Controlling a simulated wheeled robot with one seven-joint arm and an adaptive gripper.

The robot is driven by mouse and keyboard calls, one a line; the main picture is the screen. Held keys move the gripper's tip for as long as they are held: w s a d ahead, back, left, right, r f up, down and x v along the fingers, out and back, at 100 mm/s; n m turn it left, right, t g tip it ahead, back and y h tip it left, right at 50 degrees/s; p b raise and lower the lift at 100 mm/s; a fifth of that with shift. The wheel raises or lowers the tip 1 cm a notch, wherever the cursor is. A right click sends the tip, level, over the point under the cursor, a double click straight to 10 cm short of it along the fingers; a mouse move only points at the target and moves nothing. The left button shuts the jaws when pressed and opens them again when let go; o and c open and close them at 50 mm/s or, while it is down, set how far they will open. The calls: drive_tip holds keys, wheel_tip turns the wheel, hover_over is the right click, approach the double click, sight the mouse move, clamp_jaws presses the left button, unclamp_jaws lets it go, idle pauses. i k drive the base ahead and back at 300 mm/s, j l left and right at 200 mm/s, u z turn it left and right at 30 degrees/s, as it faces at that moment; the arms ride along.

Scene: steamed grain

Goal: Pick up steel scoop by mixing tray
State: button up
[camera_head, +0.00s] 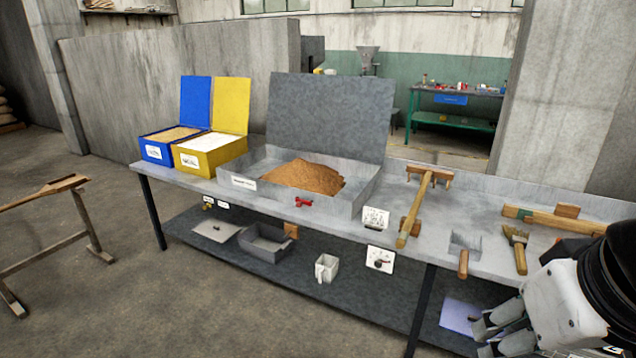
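The steel scoop (465,241) looks like a square grey pan with a short wooden handle (463,264). It lies on the grey workbench, and its handle points toward the front edge. The grey mixing tray (352,205) stands to its left, with a raised back panel and a heap of brown grain (305,176) inside. My gripper (488,339) is at the bottom right, in front of the bench and below the scoop in the picture. Its fingers look apart with nothing between them, though the bottom edge cuts off part of it.
A wooden rake-like tool (413,222) lies left of the scoop, and a brush (518,250) lies right. A wooden tool (545,216) lies behind the brush. Blue (158,152) and yellow (196,160) bins stand far left. A lower shelf (340,295) holds a grey box and cup.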

sight(467, 248)
drive_tip(key=i+l+z, duration=0.1)
drive_tip(key=i+l, duration=0.35)
drive_tip(key=i+l+z, duration=0.15)
drive_tip(key=i+l, duration=0.25)
drive_tip(key=i, duration=0.2)
